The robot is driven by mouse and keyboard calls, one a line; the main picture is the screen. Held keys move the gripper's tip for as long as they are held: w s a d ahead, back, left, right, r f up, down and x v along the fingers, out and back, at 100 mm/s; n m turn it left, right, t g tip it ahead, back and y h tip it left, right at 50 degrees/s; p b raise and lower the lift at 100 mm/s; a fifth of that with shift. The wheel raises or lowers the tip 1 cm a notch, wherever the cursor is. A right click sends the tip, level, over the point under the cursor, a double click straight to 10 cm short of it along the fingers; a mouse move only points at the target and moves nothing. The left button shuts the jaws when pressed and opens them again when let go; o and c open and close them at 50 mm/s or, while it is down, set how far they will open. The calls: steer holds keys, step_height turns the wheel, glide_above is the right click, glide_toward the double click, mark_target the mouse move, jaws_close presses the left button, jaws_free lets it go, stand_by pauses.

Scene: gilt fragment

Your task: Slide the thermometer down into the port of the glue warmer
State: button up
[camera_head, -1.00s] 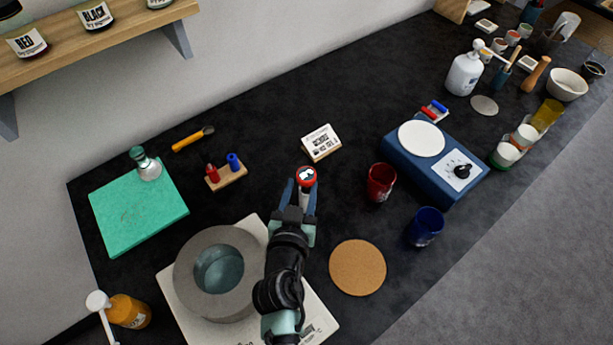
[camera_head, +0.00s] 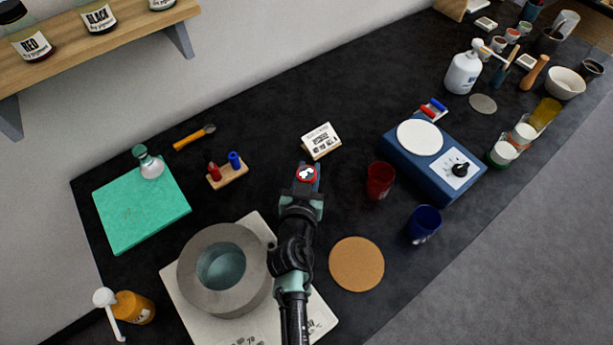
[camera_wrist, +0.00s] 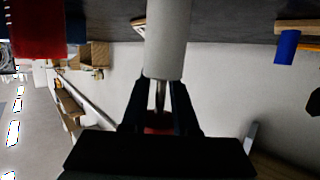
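The thermometer (camera_head: 306,175) has a round red head with a white face in the head view. In the wrist view, which looks upside down, its thin metal stem (camera_wrist: 160,96) runs into a pale cylinder (camera_wrist: 167,38). My gripper (camera_wrist: 160,100) is around the stem, one dark finger on each side, and gaps seem to show between fingers and stem. The glue warmer appears to be the thick grey round pot (camera_head: 195,272) with a blue-grey inside, on a pale base (camera_head: 263,325), left of my arm. I cannot make out its port.
A red cup (camera_head: 380,180), blue cup (camera_head: 424,224) and cork disc (camera_head: 357,264) stand right of my arm. A small card stand (camera_head: 321,140) is behind my gripper. A wooden peg block (camera_head: 229,176) and green mat (camera_head: 140,210) are to the left. Bare black table lies between.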

jaws_close()
